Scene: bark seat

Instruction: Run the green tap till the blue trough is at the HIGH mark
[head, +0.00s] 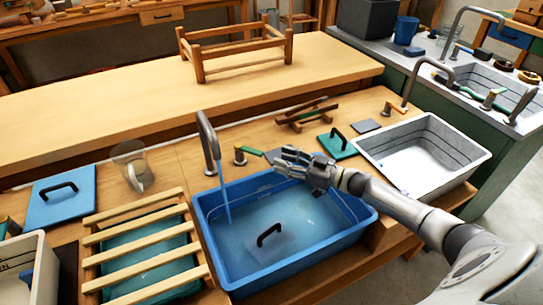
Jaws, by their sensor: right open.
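The blue trough (232,283) stands in the middle of the counter with water in it. A stream of water (225,192) runs into its left part from a grey spout (208,138). A tap with a brass base and a green lever (250,151) stands behind the trough, right of the spout. My right gripper (280,161) is open and empty, over the trough's back rim, just right of the green lever and apart from it. Dark lines show on the trough's inner right wall; which is the HIGH mark, I cannot read. My left gripper is out of view.
A black handle (269,234) shows in the blue trough. At left are a slatted rack (152,264), a glass jug (128,160) and a blue lid (50,208).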

